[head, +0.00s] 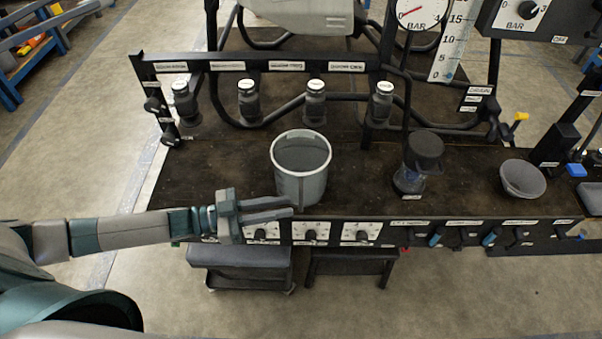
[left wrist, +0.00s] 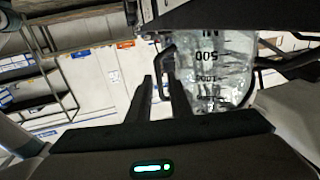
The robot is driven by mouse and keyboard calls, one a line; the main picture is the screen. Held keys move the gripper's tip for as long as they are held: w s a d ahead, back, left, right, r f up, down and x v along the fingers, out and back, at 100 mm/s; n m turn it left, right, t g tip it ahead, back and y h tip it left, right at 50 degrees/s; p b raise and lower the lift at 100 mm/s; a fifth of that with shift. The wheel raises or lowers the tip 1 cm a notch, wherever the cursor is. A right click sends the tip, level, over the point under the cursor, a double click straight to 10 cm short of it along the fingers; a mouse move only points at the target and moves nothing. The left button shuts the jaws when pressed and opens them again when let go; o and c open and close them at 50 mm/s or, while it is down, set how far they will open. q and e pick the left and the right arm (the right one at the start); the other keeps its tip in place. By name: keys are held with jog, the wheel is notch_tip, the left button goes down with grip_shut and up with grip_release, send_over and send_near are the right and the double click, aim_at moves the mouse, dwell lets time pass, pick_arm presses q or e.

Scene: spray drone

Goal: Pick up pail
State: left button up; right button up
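The pail (head: 301,172) is a grey, see-through tub with an open round top. It stands upright on the dark bench near its front edge. In the left wrist view a clear vessel with printed volume marks, seemingly the pail (left wrist: 215,72), shows upside down just beyond the fingers. A dark loop, perhaps its handle (left wrist: 165,62), sticks out at its side. My left gripper (head: 292,207) is at the bench's front edge, low in front of the pail, pointing right. My right gripper is out of view.
Several black valves (head: 315,100) line the back rail. A dark cup-like piece on a clear base (head: 424,155) and a grey bowl (head: 522,180) stand to the right. Knob panels (head: 310,233) run along the front edge. The bench left of the pail is clear.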

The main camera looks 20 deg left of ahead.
aim_at(297, 204)
pick_arm(q)
jog(key=shift+p+x, duration=0.3)
jog(key=shift+x, duration=1.9)
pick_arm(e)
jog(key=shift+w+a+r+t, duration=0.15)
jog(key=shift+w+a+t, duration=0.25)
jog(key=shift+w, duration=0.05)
pick_arm(q)
jog(key=shift+d, duration=0.1)
